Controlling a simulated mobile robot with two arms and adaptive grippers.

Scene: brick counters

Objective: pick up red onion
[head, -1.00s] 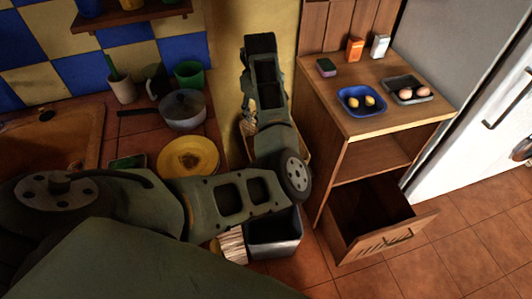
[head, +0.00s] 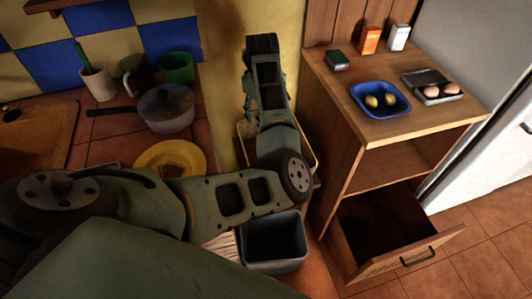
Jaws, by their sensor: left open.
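I cannot make out a red onion in the head view. My left arm comes in from the left, bends at a round joint and reaches away along the yellow wall. My left gripper (head: 250,106) is open at the far part of this arm. The forearm partly covers it, so its fingertips are hard to see. Just below it a light-rimmed tray or basket (head: 314,160) is mostly hidden behind the arm, and its contents do not show. My right gripper is not in view.
A blue bowl (head: 356,101) with yellow items and a grey tray (head: 459,91) with eggs stand on the wooden cabinet (head: 331,82). Its lower drawer (head: 405,254) is open. A grey bin (head: 273,263) stands near my arm. A pot (head: 165,110) and yellow plate (head: 149,157) are at left.

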